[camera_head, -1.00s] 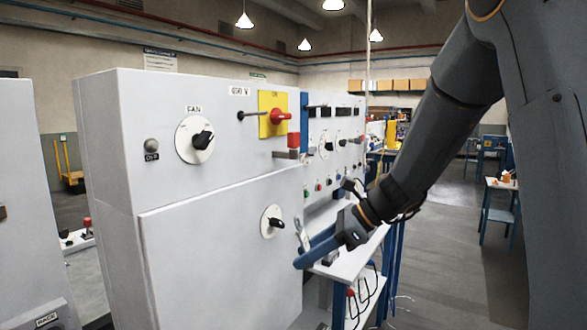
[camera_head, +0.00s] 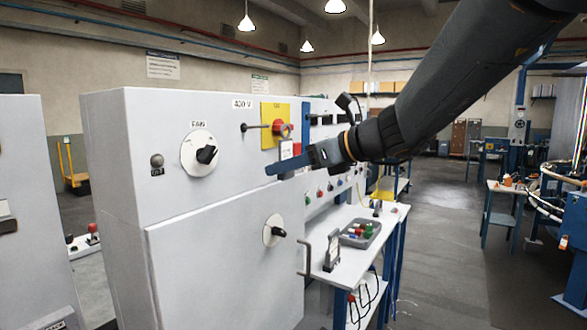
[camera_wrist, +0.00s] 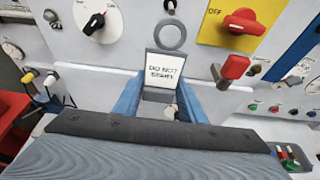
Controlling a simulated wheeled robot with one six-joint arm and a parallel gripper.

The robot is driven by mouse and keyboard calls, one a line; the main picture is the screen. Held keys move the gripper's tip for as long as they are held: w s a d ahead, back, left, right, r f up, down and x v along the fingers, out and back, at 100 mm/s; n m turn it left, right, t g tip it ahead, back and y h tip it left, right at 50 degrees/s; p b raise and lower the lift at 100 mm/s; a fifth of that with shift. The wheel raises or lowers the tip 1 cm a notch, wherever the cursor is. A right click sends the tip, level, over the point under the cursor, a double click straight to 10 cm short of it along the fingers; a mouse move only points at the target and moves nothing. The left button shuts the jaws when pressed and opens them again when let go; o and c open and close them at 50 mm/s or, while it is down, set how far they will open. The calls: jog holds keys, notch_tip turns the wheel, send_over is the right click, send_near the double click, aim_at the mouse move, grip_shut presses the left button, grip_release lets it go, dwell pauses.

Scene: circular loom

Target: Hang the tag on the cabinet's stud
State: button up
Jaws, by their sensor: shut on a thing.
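The tag (camera_wrist: 164,72) is a grey plate with a white "DO NOT START" label and a ring at its top. My gripper (camera_wrist: 160,100) is shut on the tag's lower part, with blue fingers on both sides, and holds it upright. In the head view, my gripper (camera_head: 287,165) is in front of the cabinet (camera_head: 190,230), below the yellow switch plate, and the tag (camera_head: 287,150) stands above the fingers. The stud (camera_head: 254,126) is a dark peg left of the yellow plate. In the wrist view, the stud's end (camera_wrist: 170,6) shows above the ring, apart from it.
The black FAN knob (camera_head: 206,154) is to the left. A lower black knob (camera_head: 277,232) and a door handle (camera_head: 306,256) stick out below.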

jog(key=shift+w+a, duration=0.85)
jog(key=shift+a, duration=0.25)
jog(key=shift+r, duration=0.25)
jog(key=shift+w+a, duration=0.2)
jog(key=shift+w+a, duration=0.25)
jog(key=shift+w+a, duration=0.4)
jog(key=shift+a, duration=0.15)
dwell(0.4)
jog(key=shift+f, duration=0.3)
jog(key=o, duration=1.3)
jog(key=shift+c, duration=0.2)
